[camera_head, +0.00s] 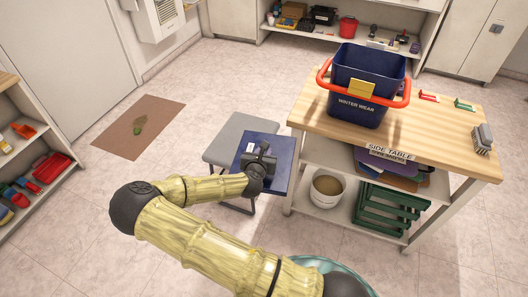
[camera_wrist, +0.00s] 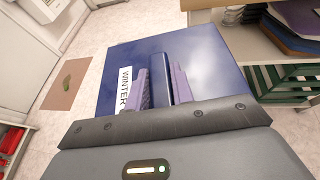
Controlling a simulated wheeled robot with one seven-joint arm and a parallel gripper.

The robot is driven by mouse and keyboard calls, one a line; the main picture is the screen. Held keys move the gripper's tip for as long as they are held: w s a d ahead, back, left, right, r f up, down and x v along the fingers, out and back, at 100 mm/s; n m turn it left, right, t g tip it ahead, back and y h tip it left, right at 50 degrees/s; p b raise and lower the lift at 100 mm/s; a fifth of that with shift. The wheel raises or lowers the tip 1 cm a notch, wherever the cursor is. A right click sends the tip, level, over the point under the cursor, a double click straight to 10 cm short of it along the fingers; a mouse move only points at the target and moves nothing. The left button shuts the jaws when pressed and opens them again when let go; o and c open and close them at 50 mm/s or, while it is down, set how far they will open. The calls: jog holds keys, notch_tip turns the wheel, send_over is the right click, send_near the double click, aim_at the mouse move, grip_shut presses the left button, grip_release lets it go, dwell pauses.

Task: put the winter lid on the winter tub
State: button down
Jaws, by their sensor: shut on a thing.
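The winter tub (camera_head: 366,84) is a dark blue open box labelled "WINTER WEAR" with a red handle and a yellow patch on its front. It stands upright on the wooden table. The winter lid (camera_head: 283,157) is a flat dark blue panel, held by my gripper (camera_head: 262,163) in front of a grey bench, left of the table and lower than the tub. In the wrist view the lid (camera_wrist: 211,68) bears a white "WINTER" label. My gripper (camera_wrist: 160,88) is shut on the lid's raised blue handle (camera_wrist: 160,82). The lid is apart from the tub.
The side table (camera_head: 420,142) also carries small red and green items and a grey item (camera_head: 482,138) at the right. Its lower shelves hold coloured panels, a white bucket (camera_head: 327,187) and a green crate (camera_head: 385,213). A grey bench (camera_head: 235,138) stands behind the lid.

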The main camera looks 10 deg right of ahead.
notch_tip(320, 180, down, 28)
jog(key=s+a+n+t+y+b, duration=0.1)
jog(key=n+y+b, duration=0.4)
jog(key=b, duration=1.3)
jog(key=shift+s+r+y, duration=0.2)
jog(key=shift+s+y, duration=0.2)
jog(key=shift+y, duration=0.1)
jog(key=shift+a, duration=0.15)
